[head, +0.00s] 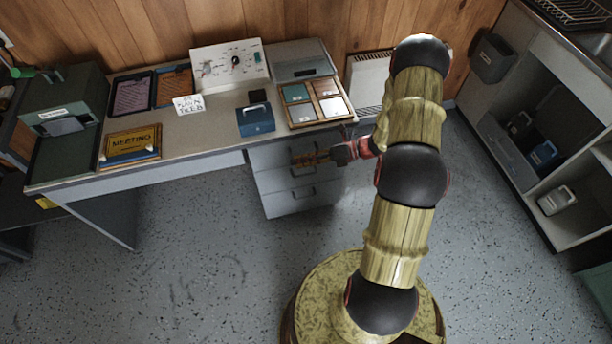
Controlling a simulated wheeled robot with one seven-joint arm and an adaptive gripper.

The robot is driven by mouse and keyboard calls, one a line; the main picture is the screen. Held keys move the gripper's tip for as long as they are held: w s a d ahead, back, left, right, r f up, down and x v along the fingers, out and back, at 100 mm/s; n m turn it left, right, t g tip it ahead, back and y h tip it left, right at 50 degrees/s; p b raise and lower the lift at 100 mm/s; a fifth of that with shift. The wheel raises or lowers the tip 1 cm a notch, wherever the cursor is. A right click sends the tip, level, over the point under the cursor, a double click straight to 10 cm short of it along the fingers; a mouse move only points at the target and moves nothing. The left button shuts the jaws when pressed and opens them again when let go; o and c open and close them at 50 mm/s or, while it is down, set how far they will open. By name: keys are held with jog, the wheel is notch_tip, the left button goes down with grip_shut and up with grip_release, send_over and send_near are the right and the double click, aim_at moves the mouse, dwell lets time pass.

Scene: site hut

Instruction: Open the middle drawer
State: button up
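A grey drawer unit stands under the right end of the desk, its front showing several stacked drawers with dark handles. The middle drawer (275,181) appears shut, flush with the bottom drawer (285,205) below it. My gripper (304,159) reaches in from the right, in front of the unit's upper part. Its fingers cover part of the top drawer (266,158), just above the middle drawer's handle (302,172). Whether the fingers touch the front, and whether they are open, is too small to tell.
The desk (205,140) overhangs the drawers. It carries a blue box (256,121), a sample tray (318,123), a control panel (229,64) and a meeting sign (131,143). An open shelf unit (535,190) stands at right. The speckled floor before the drawers is clear.

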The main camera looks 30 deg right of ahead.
aim_at(306, 175)
jog(key=s+d+f+m+t+h, duration=0.15)
jog(key=d+f+m+t, duration=0.25)
jog(key=f+m, duration=0.4)
jog(key=d+f+m+t+h, duration=0.35)
jog(key=f+m, duration=0.35)
jog(key=f, duration=0.4)
jog(key=shift+g, duration=0.25)
jog(key=b+x, duration=0.1)
jog(key=x, duration=0.1)
jog(key=b+x, duration=0.1)
jog(key=x, duration=0.1)
jog(key=b+x, duration=0.1)
jog(key=x, duration=0.2)
jog(key=shift+w+d+r, duration=0.1)
jog(key=shift+d+r, duration=0.1)
jog(key=shift+d, duration=0.1)
jog(key=shift+c, duration=0.6)
grip_shut()
